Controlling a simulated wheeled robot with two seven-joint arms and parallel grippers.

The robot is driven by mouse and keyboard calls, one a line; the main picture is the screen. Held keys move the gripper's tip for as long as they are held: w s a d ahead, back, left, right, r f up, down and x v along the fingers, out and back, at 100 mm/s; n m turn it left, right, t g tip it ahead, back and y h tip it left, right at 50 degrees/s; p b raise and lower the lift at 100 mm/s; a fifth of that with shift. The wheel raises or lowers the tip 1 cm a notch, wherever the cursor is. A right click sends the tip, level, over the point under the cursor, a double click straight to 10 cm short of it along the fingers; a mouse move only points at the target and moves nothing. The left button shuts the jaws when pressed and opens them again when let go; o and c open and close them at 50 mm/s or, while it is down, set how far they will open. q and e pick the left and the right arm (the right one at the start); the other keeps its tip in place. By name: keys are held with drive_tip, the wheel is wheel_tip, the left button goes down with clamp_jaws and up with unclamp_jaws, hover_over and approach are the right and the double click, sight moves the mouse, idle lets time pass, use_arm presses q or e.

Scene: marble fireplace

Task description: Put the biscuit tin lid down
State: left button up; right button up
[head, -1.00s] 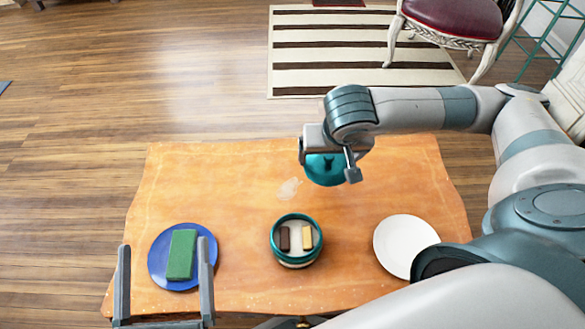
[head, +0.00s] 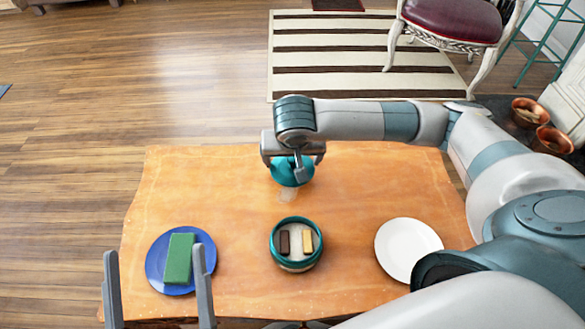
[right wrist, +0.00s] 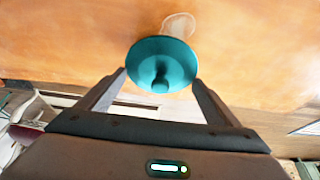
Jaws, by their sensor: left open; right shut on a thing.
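The teal biscuit tin lid (head: 291,174) is held by my right gripper (head: 293,165) over the far middle of the table. In the right wrist view the lid (right wrist: 162,66) sits between the two fingertips, with its knob facing the camera. Whether the lid touches the table I cannot tell. The open biscuit tin (head: 296,262) stands nearer, at the table's middle, with a dark biscuit (head: 285,242) and a pale biscuit (head: 307,241) inside. My left gripper (head: 156,258) is open and empty near the blue plate at the front left.
A blue plate (head: 154,271) with a green sponge-like block (head: 179,259) is at the left of the wooden table (head: 220,205). A white plate (head: 407,250) is at the right. A pale smudge (right wrist: 180,24) marks the tabletop by the lid. The far left tabletop is clear.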

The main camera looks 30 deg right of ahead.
sight(293, 167)
wheel_tip(293, 167, down, 4)
drive_tip(key=shift+r+b, duration=0.2)
drive_tip(key=shift+b, duration=0.15)
drive_tip(key=shift+f, duration=0.2)
use_arm(q)
drive_tip(key=shift+a+r+t, duration=0.25)
drive_tip(key=shift+r+t, duration=0.05)
drive_tip(key=shift+r, duration=0.25)
drive_tip(key=shift+a+r+t, duration=0.2)
drive_tip(key=shift+r+t, duration=0.1)
drive_tip(key=shift+r, duration=0.2)
use_arm(e)
drive_tip(key=shift+f, duration=0.1)
drive_tip(key=o, duration=0.9)
use_arm(q)
drive_tip(key=shift+w+a+r, duration=0.1)
